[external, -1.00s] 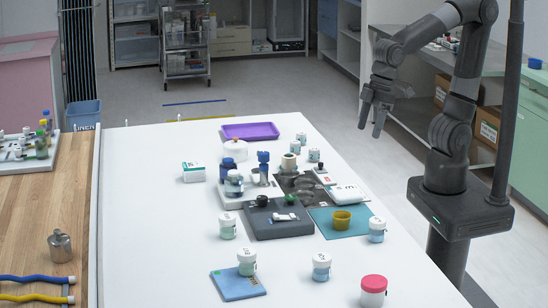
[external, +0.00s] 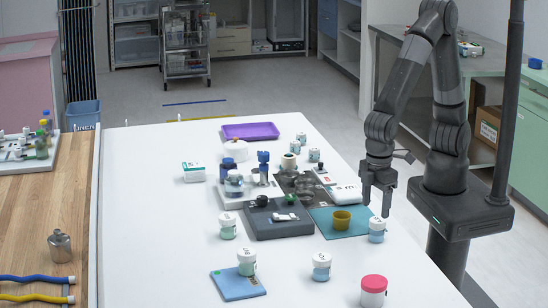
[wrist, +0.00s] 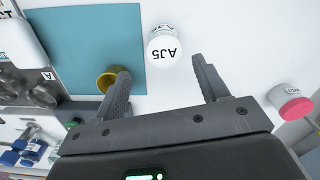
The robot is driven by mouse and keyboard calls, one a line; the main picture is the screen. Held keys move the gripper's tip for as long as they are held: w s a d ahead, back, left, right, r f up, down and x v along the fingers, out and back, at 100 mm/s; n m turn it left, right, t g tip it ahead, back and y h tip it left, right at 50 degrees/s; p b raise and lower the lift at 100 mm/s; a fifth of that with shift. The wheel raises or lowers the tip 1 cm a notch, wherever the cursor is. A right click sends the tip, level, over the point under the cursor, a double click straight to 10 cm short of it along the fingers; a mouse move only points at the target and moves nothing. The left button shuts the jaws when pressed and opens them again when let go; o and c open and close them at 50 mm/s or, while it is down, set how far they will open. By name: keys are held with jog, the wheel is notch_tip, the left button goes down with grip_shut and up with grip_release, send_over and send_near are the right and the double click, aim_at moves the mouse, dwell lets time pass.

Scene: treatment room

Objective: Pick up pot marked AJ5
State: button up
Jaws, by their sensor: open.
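The pot marked AJ5 (wrist: 164,46) has a white lid with its label reading upside down in the wrist view. In the external view the pot (external: 376,231) stands at the right edge of the white table, at the corner of the blue-green mat. My gripper (external: 377,205) is above the pot, its fingers pointing down. In the wrist view the gripper (wrist: 160,82) is open and empty, with the pot beyond and between its two fingertips. The fingers do not appear to touch the pot.
A yellow cup (external: 342,221) stands on the blue-green mat (external: 322,228), close left of the pot. A pink-lidded pot (external: 373,292) and other white-lidded pots, such as one in front (external: 321,268), stand nearby. A grey tray (external: 265,232) lies further left.

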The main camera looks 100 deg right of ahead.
aim_at(378, 220)
notch_tip(378, 220, down, 2)
jog(key=shift+s+a+f, duration=0.1)
jog(key=shift+s+f, duration=0.05)
jog(key=shift+f, duration=0.75)
jog(key=shift+s+a+f, duration=0.1)
jog(key=shift+s+f, duration=0.05)
jog(key=shift+f, duration=0.75)
jog(key=shift+s+a+f, duration=0.1)
jog(key=shift+s+f, duration=0.05)
jog(key=shift+f, duration=0.75)
jog(key=c, duration=1.1)
